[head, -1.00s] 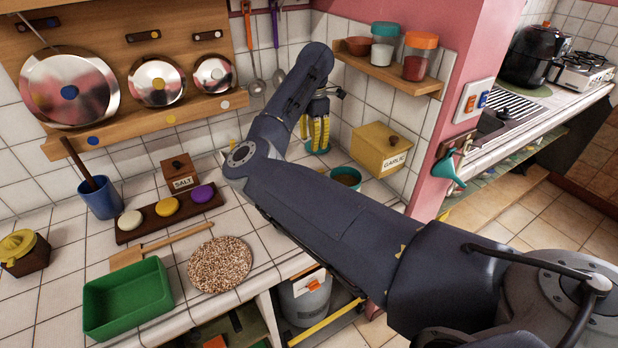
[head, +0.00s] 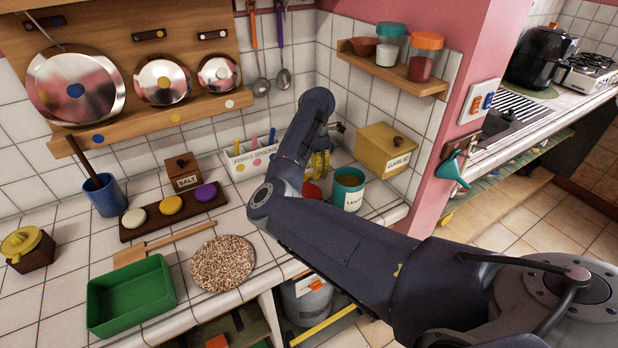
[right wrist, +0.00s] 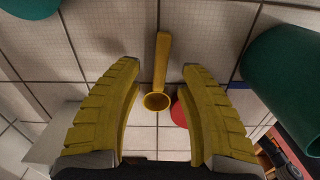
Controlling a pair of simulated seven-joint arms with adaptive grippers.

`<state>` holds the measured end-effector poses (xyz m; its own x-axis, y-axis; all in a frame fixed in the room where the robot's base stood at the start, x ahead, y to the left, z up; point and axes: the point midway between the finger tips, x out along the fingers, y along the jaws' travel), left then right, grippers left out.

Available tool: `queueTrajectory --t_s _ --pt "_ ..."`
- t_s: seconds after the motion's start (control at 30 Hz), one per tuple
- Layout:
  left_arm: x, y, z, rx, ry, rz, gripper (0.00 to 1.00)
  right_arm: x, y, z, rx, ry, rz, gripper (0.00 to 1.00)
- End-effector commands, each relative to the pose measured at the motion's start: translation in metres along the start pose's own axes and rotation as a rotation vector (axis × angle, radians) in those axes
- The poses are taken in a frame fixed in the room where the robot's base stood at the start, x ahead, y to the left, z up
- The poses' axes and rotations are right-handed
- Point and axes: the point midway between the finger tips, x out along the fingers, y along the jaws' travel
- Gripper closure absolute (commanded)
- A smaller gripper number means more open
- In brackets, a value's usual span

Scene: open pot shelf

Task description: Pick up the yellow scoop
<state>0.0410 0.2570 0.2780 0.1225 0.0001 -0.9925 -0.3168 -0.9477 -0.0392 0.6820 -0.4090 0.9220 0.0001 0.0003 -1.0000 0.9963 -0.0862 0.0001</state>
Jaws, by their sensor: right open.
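The yellow scoop shows in the right wrist view, with a straight handle (right wrist: 162,62) and a round cup (right wrist: 157,101). It lies between the two yellow fingers of my right gripper (right wrist: 160,70), with a gap on each side. My right gripper is open and holds nothing. In the head view its yellow fingers (head: 319,166) are low over the back of the tiled counter, partly behind my arm. I cannot make out the scoop in the head view. My left gripper is not in view.
A teal pot (head: 348,190) stands just right of the right gripper, with a red item (head: 312,190) beside it. A yellow garlic box (head: 385,150) is further right, by the wall. A white cutlery box (head: 243,160) stands to the left. A wall shelf (head: 390,72) holds jars above.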

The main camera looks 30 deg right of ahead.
Motion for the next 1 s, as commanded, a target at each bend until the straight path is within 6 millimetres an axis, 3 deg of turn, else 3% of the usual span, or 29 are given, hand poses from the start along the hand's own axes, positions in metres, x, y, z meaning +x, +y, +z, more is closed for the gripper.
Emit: queueTrajectory --t_s 0.23,0.57,0.9,1.0 --pt "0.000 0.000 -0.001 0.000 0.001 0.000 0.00 0.022 0.000 0.000 0.000 0.000 -0.001 0.60" --pt "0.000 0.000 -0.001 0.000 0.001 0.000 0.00 0.024 0.000 0.000 0.001 0.000 0.000 0.60" --pt "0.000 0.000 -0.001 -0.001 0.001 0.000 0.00 0.023 0.000 0.000 0.000 0.000 0.000 0.99" --pt "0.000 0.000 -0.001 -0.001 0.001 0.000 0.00 0.023 0.000 0.000 0.000 0.000 0.000 1.00"
